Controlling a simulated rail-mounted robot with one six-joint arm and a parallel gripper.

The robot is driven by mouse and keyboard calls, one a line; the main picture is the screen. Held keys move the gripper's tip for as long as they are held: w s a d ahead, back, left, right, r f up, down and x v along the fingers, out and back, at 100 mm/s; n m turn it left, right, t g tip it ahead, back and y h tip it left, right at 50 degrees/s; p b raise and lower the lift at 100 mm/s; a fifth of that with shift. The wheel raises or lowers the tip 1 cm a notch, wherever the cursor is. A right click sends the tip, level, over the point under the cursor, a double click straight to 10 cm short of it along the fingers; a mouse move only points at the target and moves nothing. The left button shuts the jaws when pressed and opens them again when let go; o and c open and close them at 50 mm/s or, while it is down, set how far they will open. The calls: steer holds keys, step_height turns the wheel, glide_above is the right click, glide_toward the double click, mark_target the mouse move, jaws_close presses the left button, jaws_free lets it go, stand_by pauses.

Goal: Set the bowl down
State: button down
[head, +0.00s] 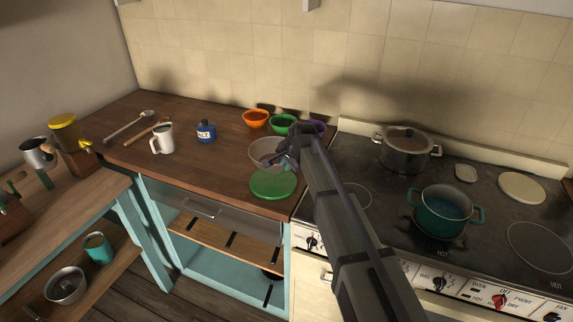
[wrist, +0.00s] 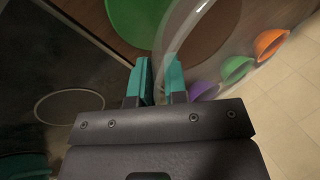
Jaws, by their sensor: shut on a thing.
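A clear glass bowl (head: 265,152) is over the wooden counter, behind the green round plate or lid (head: 273,185). My gripper (head: 287,159) is shut on the bowl's right side. In the wrist view the teal fingers (wrist: 165,82) pinch the see-through rim of the bowl (wrist: 186,28). The bowl looks roughly level. I cannot tell whether its base touches the counter. My arm hides part of the counter's right edge.
Orange (head: 256,118), green (head: 283,124) and purple (head: 316,127) bowls stand close behind. A blue salt jar (head: 206,131) and white mug (head: 162,139) are left. The stove (head: 350,165) holds a steel pot (head: 407,148) and teal pot (head: 446,208). Counter (head: 215,172) is clear front left.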

steer(key=shift+a+f, duration=0.15)
steer(key=shift+f, duration=0.1)
step_height(320, 180, down, 5)
steer(key=b, duration=0.5)
steer(key=shift+r, duration=0.2)
steer(key=shift+w+f+b, duration=0.1)
steer(key=shift+f+b, duration=0.6)
steer(key=shift+f, duration=0.25)
steer(key=c, duration=1.1)
jaws_free()
steer(key=shift+r, duration=0.1)
